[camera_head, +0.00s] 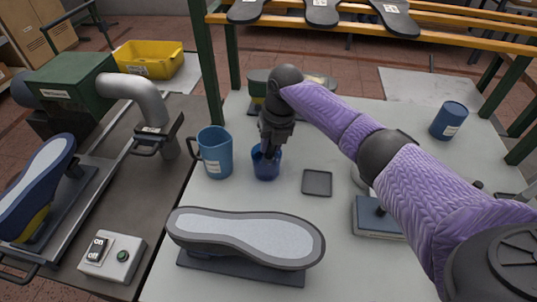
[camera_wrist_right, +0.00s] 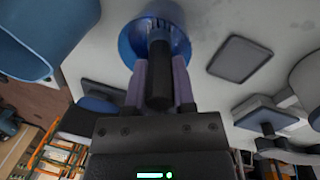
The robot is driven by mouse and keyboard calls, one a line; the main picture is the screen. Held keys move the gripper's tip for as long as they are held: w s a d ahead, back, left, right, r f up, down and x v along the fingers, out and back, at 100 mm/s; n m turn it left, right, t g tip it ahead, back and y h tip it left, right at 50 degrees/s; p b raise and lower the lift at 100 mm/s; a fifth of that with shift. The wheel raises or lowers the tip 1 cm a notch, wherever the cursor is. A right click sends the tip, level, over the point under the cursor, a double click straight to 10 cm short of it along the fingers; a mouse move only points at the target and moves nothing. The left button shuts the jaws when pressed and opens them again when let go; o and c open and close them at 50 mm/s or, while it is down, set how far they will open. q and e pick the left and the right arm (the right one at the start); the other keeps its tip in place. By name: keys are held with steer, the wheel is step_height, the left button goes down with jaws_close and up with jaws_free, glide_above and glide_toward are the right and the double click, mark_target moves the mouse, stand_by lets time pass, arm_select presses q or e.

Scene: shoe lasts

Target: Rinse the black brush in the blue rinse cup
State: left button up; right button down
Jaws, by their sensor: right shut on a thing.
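The blue rinse cup (camera_head: 266,166) stands on the light table, left of a small dark tray, in the head view. In the right wrist view the cup (camera_wrist_right: 128,42) is at the top, seen from above at a slant. My right gripper (camera_head: 270,146) is directly above the cup and points down. It is shut on the black brush (camera_wrist_right: 159,85), whose dark handle shows between the two fingers. The brush's far end with its bristles (camera_wrist_right: 157,28) is at or inside the cup's mouth; whether it touches the bottom is hidden. My left gripper is out of view.
A blue mug (camera_head: 215,153) stands close left of the cup. The small dark tray (camera_head: 317,183) lies to its right. A shoe last with a pale sole (camera_head: 245,238) is in front. A blue-topped block (camera_head: 377,217) and a dark blue can (camera_head: 449,120) are further right.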

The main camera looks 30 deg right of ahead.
step_height(320, 180, up, 11)
steer(key=p, duration=0.9)
steer(key=shift+f, duration=0.3)
stand_by(0.6)
stand_by(0.4)
stand_by(0.3)
step_height(320, 180, up, 4)
steer(key=p, duration=0.3)
steer(key=shift+p, duration=0.3)
